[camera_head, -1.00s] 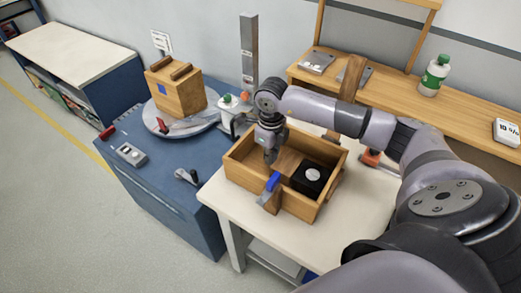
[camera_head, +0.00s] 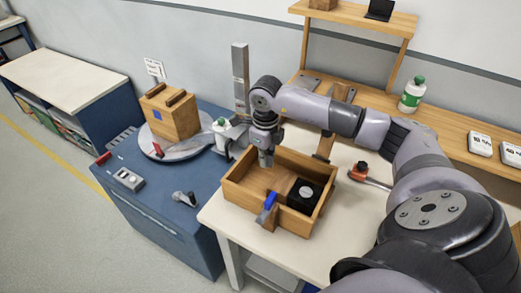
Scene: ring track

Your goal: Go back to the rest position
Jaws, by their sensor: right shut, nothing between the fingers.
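My right gripper (camera_head: 266,158) hangs pointing down over the back left part of the open wooden box (camera_head: 233,196). It is shut and empty. My right arm comes in from the right, arching over the white table to the gripper. Inside the box, a black block with a pale round spot (camera_head: 304,195) sits at the right. A blue-topped wooden piece (camera_head: 268,208) is at the box's front wall. My left gripper is not in view.
The white table (camera_head: 218,214) carries the box and a red-and-black tool (camera_head: 360,170). Left, a blue cabinet (camera_head: 165,225) bears a wooden block (camera_head: 170,115) on a round plate, and a grey post (camera_head: 241,80). A wooden shelf bench with a green-capped bottle (camera_head: 411,95) stands behind.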

